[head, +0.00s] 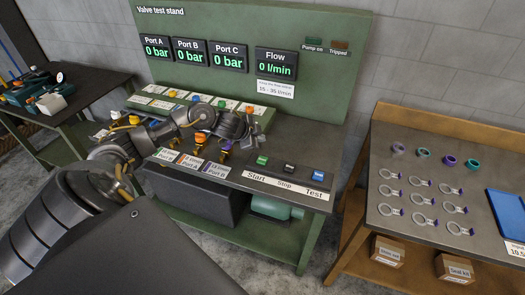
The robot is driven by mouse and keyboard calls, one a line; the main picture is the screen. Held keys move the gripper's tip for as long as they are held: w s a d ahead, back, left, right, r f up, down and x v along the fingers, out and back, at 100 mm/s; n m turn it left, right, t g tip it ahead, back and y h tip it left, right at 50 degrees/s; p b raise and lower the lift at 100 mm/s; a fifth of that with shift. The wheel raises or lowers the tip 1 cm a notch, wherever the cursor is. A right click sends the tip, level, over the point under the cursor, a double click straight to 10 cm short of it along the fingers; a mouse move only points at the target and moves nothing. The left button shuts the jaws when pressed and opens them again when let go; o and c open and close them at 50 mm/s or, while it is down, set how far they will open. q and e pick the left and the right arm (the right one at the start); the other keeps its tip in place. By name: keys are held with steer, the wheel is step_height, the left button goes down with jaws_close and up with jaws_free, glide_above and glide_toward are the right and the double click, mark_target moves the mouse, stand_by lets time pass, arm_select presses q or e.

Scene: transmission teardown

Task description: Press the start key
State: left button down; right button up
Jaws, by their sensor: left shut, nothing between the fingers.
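The start key is a small green key (262,160) above the word "Start" on the front of the valve test stand (345,110). The black stop key (289,168) and the blue test key (318,175) sit to its right. My left arm comes in from the left and reaches over the bench. My left gripper (261,143) is shut and empty, just behind and above the start key in the picture. I cannot tell how high it is over the key; no contact shows. My right gripper is not in view.
Displays show 0 bar for each port (190,50) and 0 l/min flow (276,63). Coloured valve fittings (197,163) stand left of the keys. A side table at right holds rings (423,156) and a blue tray (508,218). Another table (90,90) stands at left.

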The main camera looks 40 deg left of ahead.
arm_select(q)
steer(key=b, duration=0.7)
glide_above(260, 161)
step_height(260, 161, down, 6)
steer(key=shift+f, duration=1.05)
stand_by(0.7)
steer(key=shift+f, duration=0.1)
steer(key=shift+f, duration=0.35)
